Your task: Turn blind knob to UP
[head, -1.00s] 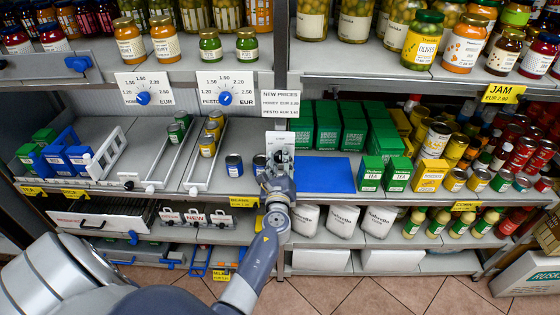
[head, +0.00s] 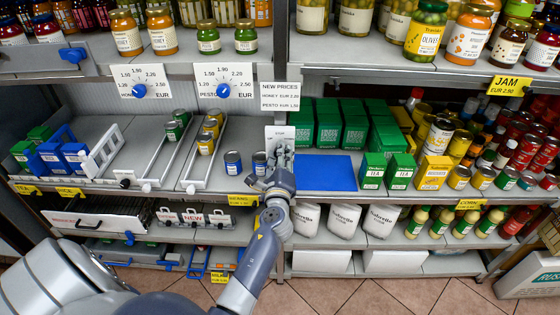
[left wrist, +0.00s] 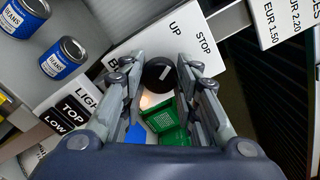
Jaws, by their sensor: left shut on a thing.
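The blind knob is a black round knob (left wrist: 158,75) with a white mark on a white plate (left wrist: 136,48) in the left wrist view. The plate reads UP and STOP on the far side of the knob, with another label partly hidden at left. The white mark slants to the upper right; I cannot tell exactly which word it points at. My left gripper (left wrist: 158,82) has its fingers on both sides of the knob and is shut on it. In the head view my left gripper (head: 279,165) covers the lower part of the plate (head: 280,134). My right gripper is not in view.
A blue mat (head: 322,170) and green tea boxes (head: 328,122) are right of the gripper. Blue cans (head: 233,163) stand just left of it. Price dials (head: 222,90) hang on the shelf edge above. A light-switch plate (left wrist: 72,112) lies beside the knob plate.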

